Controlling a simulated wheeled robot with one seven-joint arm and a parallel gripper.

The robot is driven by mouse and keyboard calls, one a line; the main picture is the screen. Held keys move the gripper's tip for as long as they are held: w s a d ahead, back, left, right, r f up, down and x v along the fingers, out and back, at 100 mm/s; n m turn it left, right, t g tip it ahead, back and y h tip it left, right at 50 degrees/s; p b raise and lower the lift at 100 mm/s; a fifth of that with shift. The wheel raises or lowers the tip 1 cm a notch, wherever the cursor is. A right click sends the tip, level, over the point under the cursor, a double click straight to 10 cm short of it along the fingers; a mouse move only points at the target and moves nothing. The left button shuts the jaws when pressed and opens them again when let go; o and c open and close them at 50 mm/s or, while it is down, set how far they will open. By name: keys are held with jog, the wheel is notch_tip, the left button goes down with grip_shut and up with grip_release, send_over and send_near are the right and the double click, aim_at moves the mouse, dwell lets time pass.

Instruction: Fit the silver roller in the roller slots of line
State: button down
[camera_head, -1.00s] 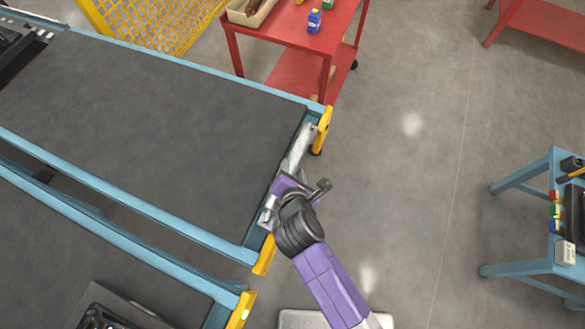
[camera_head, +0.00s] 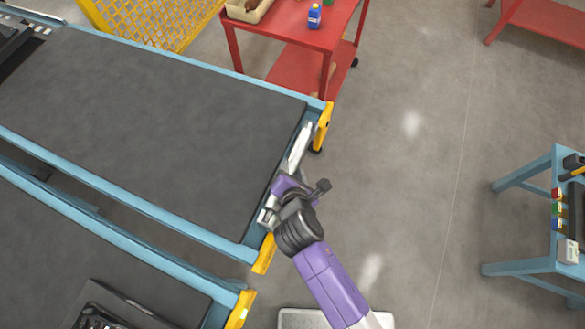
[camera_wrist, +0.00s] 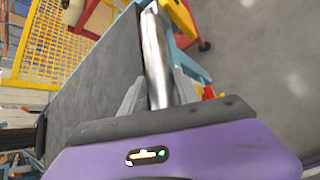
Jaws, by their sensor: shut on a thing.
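The silver roller (camera_head: 300,148) lies along the end of the upper conveyor line (camera_head: 170,115), between its dark belt and the yellow end brackets. My gripper (camera_head: 283,190) is shut on the roller near its middle. In the wrist view the roller (camera_wrist: 157,55) runs away from between the two grey fingers of my gripper (camera_wrist: 160,95), its far end close to the blue frame and a yellow bracket (camera_wrist: 180,18). The slots themselves are too small or hidden to make out, so I cannot tell whether the roller ends are seated.
A second conveyor (camera_head: 130,255) runs alongside below. A red cart (camera_head: 290,35) with a tray and bottle stands behind the line's end. A blue workbench (camera_head: 535,170) stands at the right. A yellow mesh fence (camera_head: 155,25) is at the back. The floor between is clear.

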jog(key=shift+f+b, duration=0.4)
jog(key=shift+f, duration=0.2)
jog(key=c, duration=0.9)
grip_release()
jog(key=shift+o, duration=0.4)
jog(key=shift+f, duration=0.15)
jog(key=v, duration=0.8)
jog(key=shift+w, duration=0.15)
